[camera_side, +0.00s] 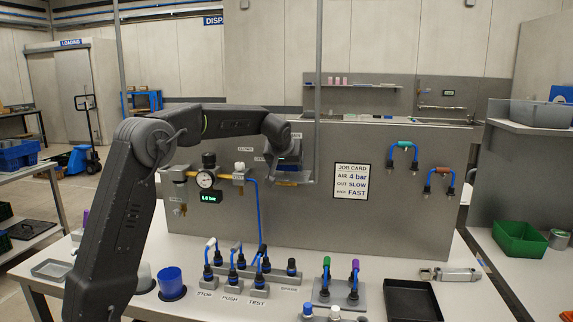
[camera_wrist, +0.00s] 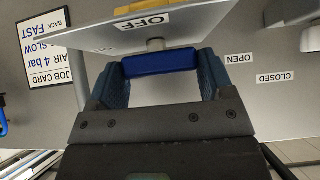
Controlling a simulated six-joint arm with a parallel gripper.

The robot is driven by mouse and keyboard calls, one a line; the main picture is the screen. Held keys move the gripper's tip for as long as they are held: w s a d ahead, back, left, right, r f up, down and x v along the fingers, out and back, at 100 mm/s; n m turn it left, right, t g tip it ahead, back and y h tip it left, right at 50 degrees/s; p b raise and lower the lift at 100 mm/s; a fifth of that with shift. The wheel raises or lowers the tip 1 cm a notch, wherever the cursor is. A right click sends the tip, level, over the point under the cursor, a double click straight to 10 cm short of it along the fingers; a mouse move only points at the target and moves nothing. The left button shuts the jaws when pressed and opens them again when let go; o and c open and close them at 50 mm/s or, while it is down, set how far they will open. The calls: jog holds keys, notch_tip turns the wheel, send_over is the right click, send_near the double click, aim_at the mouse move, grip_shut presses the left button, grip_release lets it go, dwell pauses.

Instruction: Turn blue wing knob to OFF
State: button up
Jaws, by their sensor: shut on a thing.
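The blue wing knob (camera_wrist: 160,63) lies between my two fingers in the wrist view, its bar running across from one finger to the other. My gripper (camera_wrist: 161,72) is shut on it, one blue-grey pad at each end. Behind the knob are a short pale stem and a plate with an upside-down OFF label (camera_wrist: 146,23). Upside-down OPEN (camera_wrist: 239,58) and CLOSED (camera_wrist: 275,77) labels are on the panel to the right. In the side view, my gripper (camera_side: 288,172) is at the grey panel and hides most of the knob; its setting cannot be read there.
The job card (camera_side: 352,181) is on the panel right of my gripper. A gauge (camera_side: 205,180) and yellow fittings are to its left. Several blue hoses with plugs (camera_side: 238,257) stand on the bench below, beside a black tray (camera_side: 412,299).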

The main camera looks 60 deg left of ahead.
jog(key=shift+m, duration=0.3)
jog(key=m+h, duration=0.1)
jog(key=m+t+h, duration=0.1)
jog(key=m, duration=0.1)
jog(key=shift+s+a+t, duration=0.15)
jog(key=shift+t, duration=0.15)
jog(key=m+h, duration=0.3)
jog(key=shift+a+m+t, duration=0.1)
jog(key=shift+m+t, duration=0.2)
jog(key=shift+t, duration=0.1)
jog(key=m+h, duration=0.2)
jog(key=m, duration=0.1)
jog(key=m+h, duration=0.2)
jog(key=m, duration=0.1)
jog(key=shift+a+h, duration=0.15)
jog(key=shift+h, duration=0.15)
jog(key=shift+g, duration=0.3)
jog(key=o, duration=0.9)
